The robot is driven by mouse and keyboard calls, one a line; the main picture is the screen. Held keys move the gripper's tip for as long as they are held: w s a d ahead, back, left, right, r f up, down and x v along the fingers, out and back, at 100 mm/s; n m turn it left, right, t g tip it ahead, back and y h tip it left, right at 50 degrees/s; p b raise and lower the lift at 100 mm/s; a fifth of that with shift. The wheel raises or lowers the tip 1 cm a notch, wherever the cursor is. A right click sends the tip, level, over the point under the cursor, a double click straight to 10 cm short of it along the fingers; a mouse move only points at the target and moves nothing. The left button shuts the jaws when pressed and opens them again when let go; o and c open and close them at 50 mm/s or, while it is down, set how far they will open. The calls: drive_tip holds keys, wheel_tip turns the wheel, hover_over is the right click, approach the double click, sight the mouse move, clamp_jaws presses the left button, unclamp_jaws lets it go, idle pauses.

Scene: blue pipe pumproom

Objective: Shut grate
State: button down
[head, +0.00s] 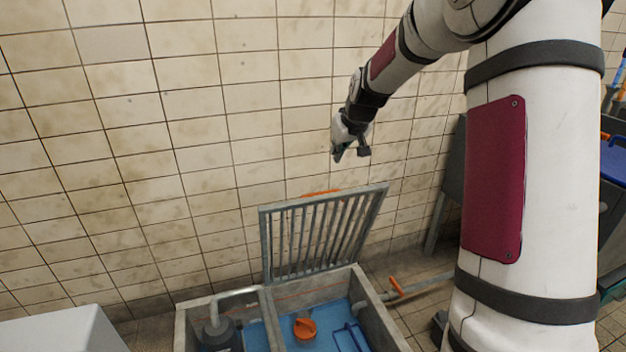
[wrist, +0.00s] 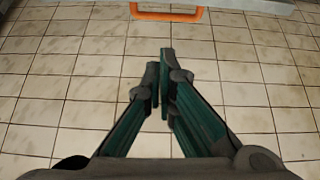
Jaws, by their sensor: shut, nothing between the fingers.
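The grate (head: 318,234) is a grey metal barred panel in the head view. It stands raised, nearly upright, along the back edge of a concrete pit. An orange handle (head: 321,193) shows at its top edge, on the wall side. In the wrist view the orange handle (wrist: 166,14) is at the top, beyond my fingertips. My gripper (head: 350,155) is above the grate's top edge, near the tiled wall, and apart from the grate. In the wrist view its fingers (wrist: 163,52) are shut and hold nothing.
The open pit (head: 386,318) holds blue water, an orange float-like object (head: 304,328), a blue wire-like item (head: 350,338) and a grey pump (head: 221,335). A pipe with an orange valve handle (head: 396,285) lies to the right. A pale box (head: 62,330) stands at the lower left. The tiled wall is close behind.

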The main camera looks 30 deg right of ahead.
drive_tip(key=shift+m+t, duration=0.3)
drive_tip(key=shift+w+d+f+b, duration=0.3)
drive_tip(key=shift+w+d+f, duration=0.5)
drive_tip(key=shift+f, duration=1.4)
drive_tip(key=shift+w+d+f+b, duration=0.35)
drive_tip(key=shift+w+d+f, duration=0.4)
drive_tip(key=shift+f, duration=1.4)
drive_tip(key=shift+w+d+f+b, duration=0.3)
drive_tip(key=shift+w+d+f, duration=0.5)
drive_tip(key=shift+f, duration=1.4)
drive_tip(key=shift+a, duration=0.15)
